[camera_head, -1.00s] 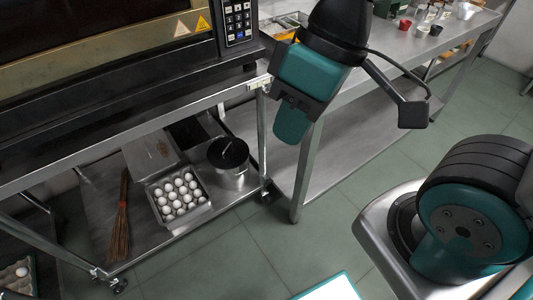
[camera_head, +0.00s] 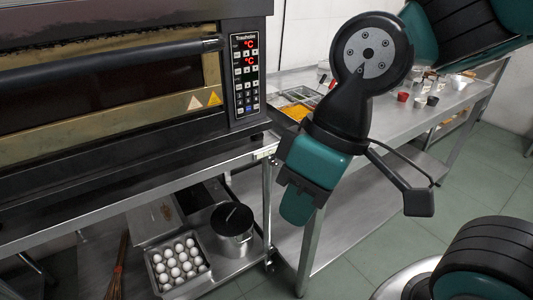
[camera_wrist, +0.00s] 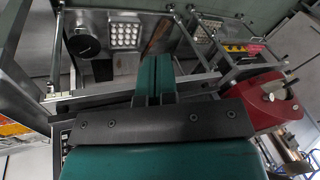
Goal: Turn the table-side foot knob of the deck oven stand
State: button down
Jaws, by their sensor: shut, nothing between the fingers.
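The deck oven (camera_head: 110,90) sits on a steel stand (camera_head: 130,200) at the left in the head view. The stand's table-side front leg (camera_head: 266,200) runs down to a small dark foot (camera_head: 270,265) by the steel table; its knob is too small to make out. My gripper (camera_head: 296,212) is teal, shut and empty. It points downward in front of the gap between the stand and the table, well above the foot in the picture. In the wrist view the gripper (camera_wrist: 155,65) has its fingers together, with nothing between them. I cannot pick out the foot there.
The steel table (camera_head: 350,130) stands close at the right, with its front leg (camera_head: 312,240) near my gripper. The wrist view shows a red machine (camera_wrist: 262,100). Floor (camera_head: 360,240) is open at right.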

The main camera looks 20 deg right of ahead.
aim_at(272, 269)
jog(key=z, duration=2.1)
jog(key=k, duration=1)
jog(key=u, duration=1.75)
jog(key=i, duration=0.5)
jog(key=z, duration=0.1)
